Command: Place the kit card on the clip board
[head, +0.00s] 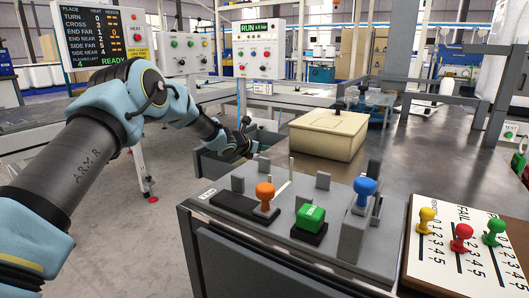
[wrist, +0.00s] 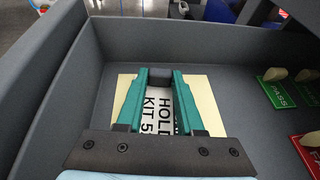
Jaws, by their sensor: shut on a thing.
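The kit card (wrist: 205,100) is cream with a white label reading "HOLD KIT 5", partly covered by the fingers. It lies in a grey-walled bin in the wrist view. My gripper (wrist: 160,76) has teal fingers over the card, shut on a dark block at its far edge. I cannot tell whether the card is lifted off the bin floor. In the head view my arm reaches down into the grey bin (head: 208,167) left of the cream box, and the card is hidden. I cannot surely identify the clip board in either view.
A green PASS card (wrist: 279,93) and a red card (wrist: 309,150) lie at the bin's right. A cream lidded box (head: 327,135) stands beside the bin. A control panel (head: 310,215) with coloured knobs and a tally board (head: 415,262) with pegs are nearer.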

